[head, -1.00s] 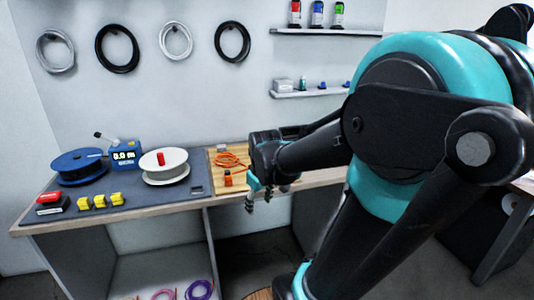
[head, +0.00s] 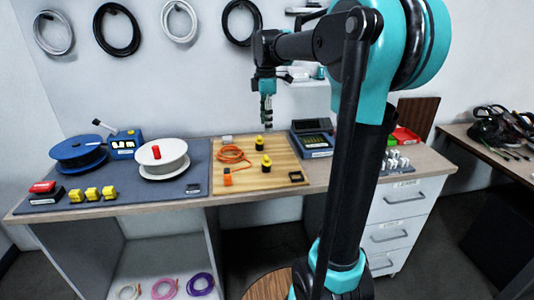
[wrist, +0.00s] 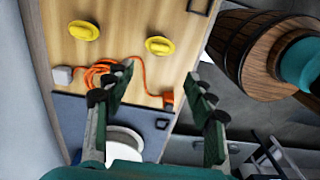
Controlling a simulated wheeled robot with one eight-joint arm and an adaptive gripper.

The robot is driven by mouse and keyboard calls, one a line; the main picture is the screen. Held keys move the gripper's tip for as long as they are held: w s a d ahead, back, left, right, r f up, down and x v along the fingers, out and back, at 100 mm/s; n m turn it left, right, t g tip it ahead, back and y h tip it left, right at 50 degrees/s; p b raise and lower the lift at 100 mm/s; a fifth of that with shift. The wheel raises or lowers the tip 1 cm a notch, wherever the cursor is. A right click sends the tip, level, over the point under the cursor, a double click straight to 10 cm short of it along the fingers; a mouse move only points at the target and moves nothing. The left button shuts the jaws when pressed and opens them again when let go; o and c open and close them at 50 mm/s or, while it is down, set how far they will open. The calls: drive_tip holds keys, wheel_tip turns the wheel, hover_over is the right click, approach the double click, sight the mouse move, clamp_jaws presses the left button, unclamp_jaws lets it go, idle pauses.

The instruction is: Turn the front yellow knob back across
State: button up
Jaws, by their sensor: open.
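The front yellow knob (head: 266,161) stands on the wooden board (head: 235,182), with a dark part under its yellow top. It also shows in the wrist view (wrist: 159,46), where its raised grip bar looks slanted. The other yellow knob (head: 259,143) sits farther back; in the wrist view (wrist: 83,30) it is at the upper left. My gripper (head: 267,116) points down above the board, clear of both knobs. In the wrist view the two fingers of my gripper (wrist: 160,80) are wide apart with nothing between them.
An orange cable (head: 232,155) and an orange connector (head: 227,177) lie left of the knobs. A dark device (head: 313,140) stands to the right.

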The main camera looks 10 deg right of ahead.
sight(266, 157)
wheel_tip(266, 157, down, 13)
drive_tip(key=shift+r, duration=0.15)
idle(0.4)
drive_tip(key=c, duration=1.2)
